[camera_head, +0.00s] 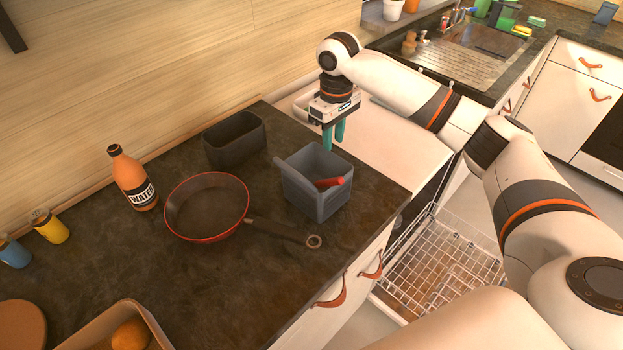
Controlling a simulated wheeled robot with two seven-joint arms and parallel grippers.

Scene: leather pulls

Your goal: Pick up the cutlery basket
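The cutlery basket (312,203) is a grey-blue, open-topped box near the right edge of the dark countertop. A red-handled item (330,183) stands in it and leans on the rim, and a grey bar runs along its upper left side. My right gripper (334,141) points down with teal fingers just above and behind the basket's far rim. A small gap shows between the fingers, and they hold nothing. I cannot tell if they touch the basket. My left gripper is not in view.
A red-rimmed pan (205,208) lies left of the basket, its handle (285,232) passing in front. A black container (235,141) and an orange water bottle (132,180) stand behind. An open dishwasher rack (440,262) is below the counter's right edge.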

